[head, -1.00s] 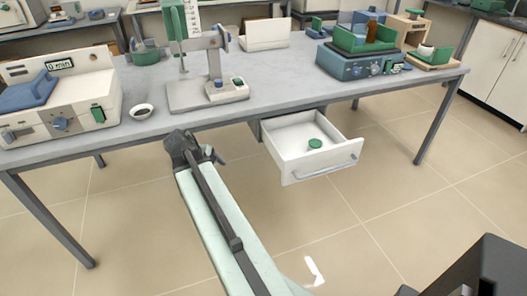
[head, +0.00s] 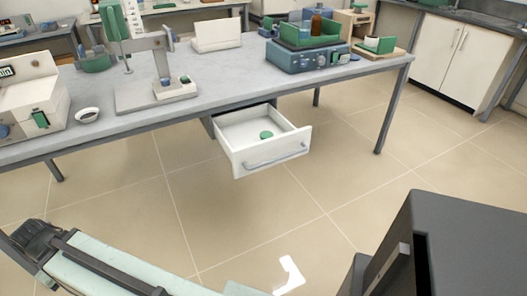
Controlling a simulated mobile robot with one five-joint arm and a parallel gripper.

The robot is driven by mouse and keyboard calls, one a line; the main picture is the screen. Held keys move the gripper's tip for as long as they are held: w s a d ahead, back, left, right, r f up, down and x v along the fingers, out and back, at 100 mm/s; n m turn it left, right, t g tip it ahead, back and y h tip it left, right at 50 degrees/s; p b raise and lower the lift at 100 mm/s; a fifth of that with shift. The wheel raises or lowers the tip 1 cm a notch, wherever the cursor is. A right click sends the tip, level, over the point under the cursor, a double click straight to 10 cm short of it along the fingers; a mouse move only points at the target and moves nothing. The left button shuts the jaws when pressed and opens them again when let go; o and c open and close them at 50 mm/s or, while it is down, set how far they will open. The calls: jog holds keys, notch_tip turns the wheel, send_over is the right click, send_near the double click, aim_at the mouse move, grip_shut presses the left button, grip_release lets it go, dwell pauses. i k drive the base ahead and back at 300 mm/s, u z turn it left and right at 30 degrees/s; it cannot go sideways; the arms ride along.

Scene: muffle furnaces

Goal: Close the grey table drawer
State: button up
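The table drawer (head: 240,161) hangs under the front edge of the grey table (head: 150,129) and is pulled out. Its inside and front are white, and a metal bar handle (head: 277,156) runs across the front. A small green round object (head: 266,135) lies inside it. My gripper (head: 22,238) is at the lower left, well apart from the drawer, over the floor. It is seen small and from behind, so whether its fingers are open or shut does not show.
On the table stand a white device (head: 30,105), a small white bowl (head: 87,115), a stand (head: 155,90) and a blue instrument (head: 300,57). A table leg (head: 393,110) stands right of the drawer. The tiled floor before the drawer is clear.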

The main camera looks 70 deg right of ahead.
aim_at(238, 133)
jog(key=u, duration=1.3)
jog(key=i, duration=0.7)
jog(key=z, duration=4.2)
